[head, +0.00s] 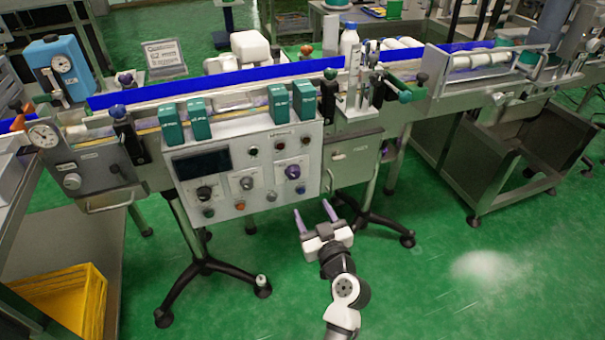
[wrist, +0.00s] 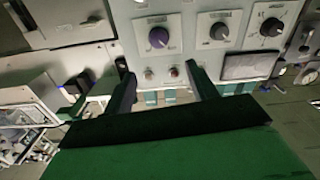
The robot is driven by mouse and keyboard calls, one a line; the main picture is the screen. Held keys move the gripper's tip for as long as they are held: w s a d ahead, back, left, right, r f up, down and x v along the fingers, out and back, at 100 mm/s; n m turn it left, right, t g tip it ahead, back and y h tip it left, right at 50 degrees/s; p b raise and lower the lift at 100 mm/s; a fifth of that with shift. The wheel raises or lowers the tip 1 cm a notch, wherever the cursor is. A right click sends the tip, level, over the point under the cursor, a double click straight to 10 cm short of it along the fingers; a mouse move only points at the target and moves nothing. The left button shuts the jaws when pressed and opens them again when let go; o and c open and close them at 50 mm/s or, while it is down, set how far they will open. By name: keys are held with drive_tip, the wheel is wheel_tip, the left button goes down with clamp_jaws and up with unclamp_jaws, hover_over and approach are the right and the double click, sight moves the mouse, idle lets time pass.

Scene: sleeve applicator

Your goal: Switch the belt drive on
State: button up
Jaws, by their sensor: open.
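The grey control panel (head: 228,153) hangs on the front of the conveyor, with a dark display (head: 201,164). It carries a black knob (head: 204,193), a grey knob (head: 247,183) and a purple knob (head: 293,171), plus several small buttons or lamps. Which control is the belt drive's cannot be read.
A grey box (head: 353,158) with a small handle is right of the panel. Several teal boxes (head: 172,126) stand along the panel's top. Black stand legs (head: 205,268) spread below. A yellow crate (head: 65,297) is at lower left. Green floor (head: 430,290) is clear at right.

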sight(295, 175)
drive_tip(key=p+x, duration=0.3)
drive_tip(key=x, duration=0.9)
drive_tip(key=shift+w+p, duration=0.15)
drive_tip(key=shift+p, duration=0.25)
drive_tip(key=shift+w+a+f, duration=0.1)
drive_tip(key=shift+w+a, duration=0.05)
drive_tip(key=shift+w, duration=0.5)
drive_tip(key=shift+c, duration=0.5)
drive_tip(key=c, duration=0.9)
